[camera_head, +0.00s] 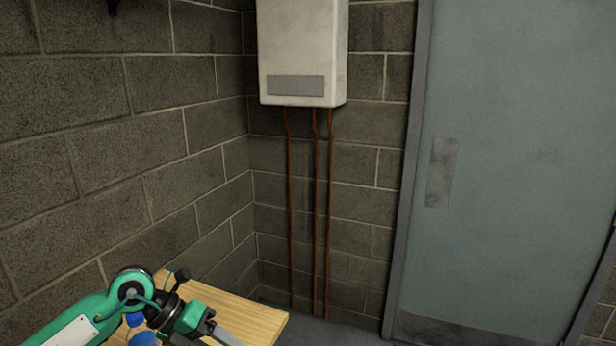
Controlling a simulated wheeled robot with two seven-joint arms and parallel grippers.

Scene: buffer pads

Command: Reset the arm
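My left arm comes in from the lower left, green with a white panel. My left gripper (222,338) is at the bottom edge of the view, over or beside a wooden tabletop (250,310). Its fingers are dark grey and partly cut off by the frame, so their opening is not clear. I see nothing between the parts of the fingers that show. My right arm and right gripper are not in view.
A grey cabinet (300,50) hangs high in the corner, with copper pipes (291,200) running down to the floor. A grey-blue door (520,180) stands at right. Block walls (100,150) bound the corner. Some floor (320,334) shows clear beyond the table.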

